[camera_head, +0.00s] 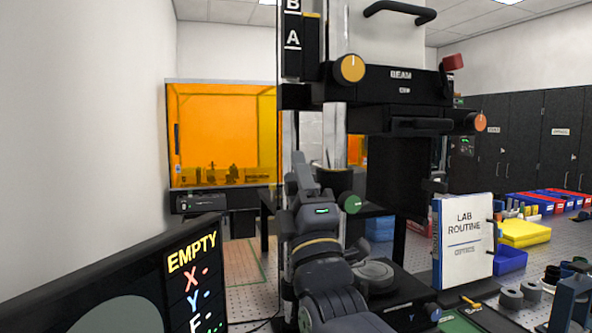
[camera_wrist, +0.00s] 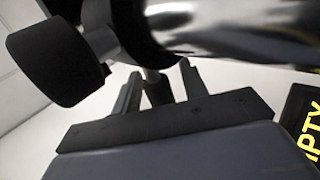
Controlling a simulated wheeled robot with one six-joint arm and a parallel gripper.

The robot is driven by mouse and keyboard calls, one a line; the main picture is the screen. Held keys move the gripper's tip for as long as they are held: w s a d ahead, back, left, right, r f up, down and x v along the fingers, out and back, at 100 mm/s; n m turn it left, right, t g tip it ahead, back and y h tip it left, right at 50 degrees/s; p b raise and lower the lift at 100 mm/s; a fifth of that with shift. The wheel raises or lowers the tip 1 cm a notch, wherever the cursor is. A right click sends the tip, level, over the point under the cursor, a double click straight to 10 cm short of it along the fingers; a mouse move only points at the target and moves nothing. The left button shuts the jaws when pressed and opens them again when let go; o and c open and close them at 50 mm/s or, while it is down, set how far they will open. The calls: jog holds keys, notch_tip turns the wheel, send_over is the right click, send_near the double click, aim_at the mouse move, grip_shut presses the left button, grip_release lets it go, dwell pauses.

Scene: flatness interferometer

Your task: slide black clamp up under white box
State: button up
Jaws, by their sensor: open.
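A white box (camera_head: 385,40) stands high above the black BEAM block. Below it, a black clamp (camera_head: 338,181) sits around a chrome column (camera_head: 334,135), with a green-faced knob (camera_head: 350,203) at its lower front. My gripper (camera_head: 303,172) is raised beside the column, just left of the clamp. In the wrist view my gripper (camera_wrist: 160,85) is open, fingers apart. A thin grey stem (camera_wrist: 157,86) appears between or just behind the fingers; contact cannot be told. The clamp (camera_wrist: 140,30) shows as a dark ring on the chrome column (camera_wrist: 235,25), with a black knob (camera_wrist: 55,60) at left.
A dark panel reading EMPTY (camera_head: 120,275) fills the lower left. The BEAM block (camera_head: 395,85) and its yellow knob (camera_head: 349,68) overhang the clamp. A LAB ROUTINE binder (camera_head: 464,240) stands right. An orange enclosure (camera_head: 222,135) is behind.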

jog(key=shift+w+r, duration=0.1)
jog(key=shift+c, duration=0.2)
grip_shut()
jog(key=shift+r, duration=0.1)
dwell(0.4)
